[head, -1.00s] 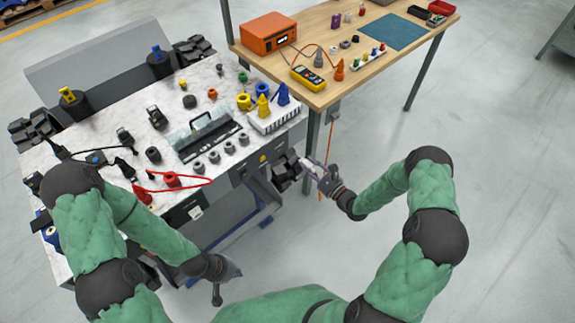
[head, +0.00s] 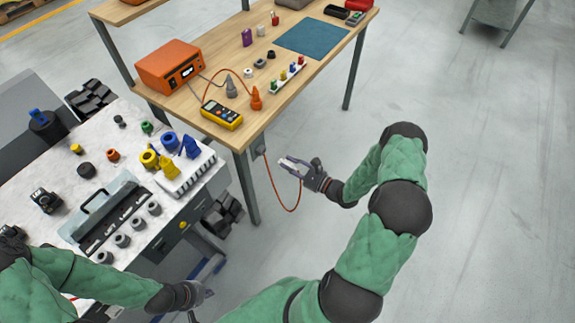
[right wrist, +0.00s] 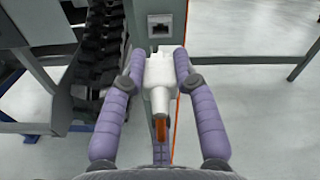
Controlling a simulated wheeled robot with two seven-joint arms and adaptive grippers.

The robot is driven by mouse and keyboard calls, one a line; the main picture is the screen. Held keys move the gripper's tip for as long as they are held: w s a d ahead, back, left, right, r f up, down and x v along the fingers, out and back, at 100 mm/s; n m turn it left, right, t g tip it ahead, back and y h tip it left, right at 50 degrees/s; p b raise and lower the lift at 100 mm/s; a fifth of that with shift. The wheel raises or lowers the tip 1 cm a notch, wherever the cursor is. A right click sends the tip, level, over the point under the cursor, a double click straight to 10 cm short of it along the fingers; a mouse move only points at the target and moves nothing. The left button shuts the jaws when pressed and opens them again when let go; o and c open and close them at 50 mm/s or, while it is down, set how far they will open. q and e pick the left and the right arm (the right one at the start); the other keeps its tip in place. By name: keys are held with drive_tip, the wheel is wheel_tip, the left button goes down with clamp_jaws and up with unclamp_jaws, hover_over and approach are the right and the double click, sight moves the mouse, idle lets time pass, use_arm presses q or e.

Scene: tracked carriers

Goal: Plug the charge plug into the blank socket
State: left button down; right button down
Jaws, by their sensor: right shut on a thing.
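My right gripper (head: 292,164) is shut on the white charge plug (right wrist: 158,75), which sits between the purple fingers in the right wrist view. An orange cable (right wrist: 160,128) runs from the plug towards my wrist. Ahead of the plug and apart from it is a grey box with a dark rectangular socket (right wrist: 160,27). In the head view a small grey box (head: 258,146) hangs by the wooden table's near leg, left of my right gripper. My left gripper (head: 205,293) is low at the left; its finger opening is unclear.
The wooden table (head: 225,62) carries an orange unit (head: 170,64) and a yellow meter (head: 222,115). The marble-topped carrier (head: 90,205) with many parts stands at the left. Black track (right wrist: 98,70) is left of the gripper. Open floor lies to the right.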

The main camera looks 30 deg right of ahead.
drive_tip(key=shift+x, duration=2.9)
drive_tip(key=shift+x, duration=1.35)
idle(1.2)
drive_tip(key=c, duration=0.9)
unclamp_jaws()
drive_tip(key=shift+o, duration=0.2)
drive_tip(key=v, duration=1.2)
drive_tip(key=shift+a+f, duration=0.1)
